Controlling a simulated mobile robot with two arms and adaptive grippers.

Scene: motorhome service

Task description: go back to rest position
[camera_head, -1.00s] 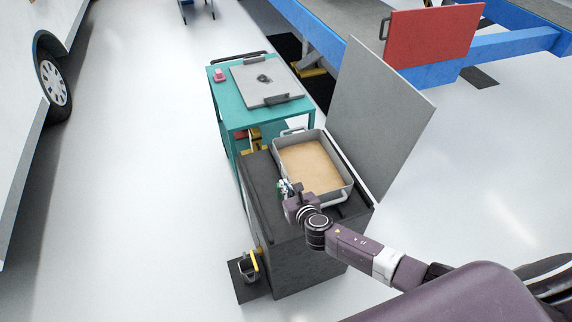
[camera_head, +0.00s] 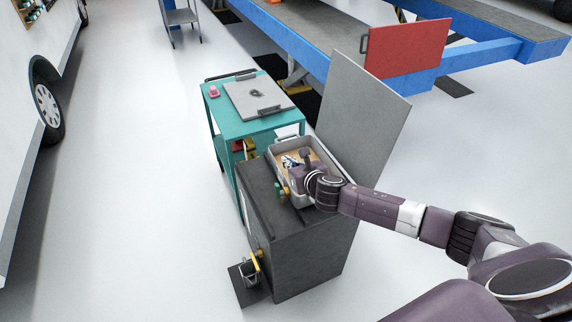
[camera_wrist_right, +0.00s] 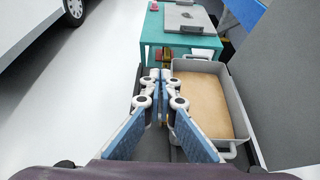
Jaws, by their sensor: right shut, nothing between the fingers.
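My right gripper (camera_head: 290,162) is shut and empty above the dark cabinet, overlapping the grey tray (camera_head: 318,147) in the head view. My right arm comes in from the right and hides much of the tray. In the right wrist view my right gripper (camera_wrist_right: 160,78) points toward the teal cart. Its blue-padded fingers lie left of the tray (camera_wrist_right: 236,98), which has a flat tan inside. I cannot tell its exact height above the cabinet. My left gripper is not in view.
The dark cabinet (camera_head: 305,262) has an upright grey lid panel (camera_head: 362,112) at its right. A teal cart (camera_head: 235,127) with a grey plate (camera_head: 256,97) and pink object (camera_head: 214,91) stands behind.

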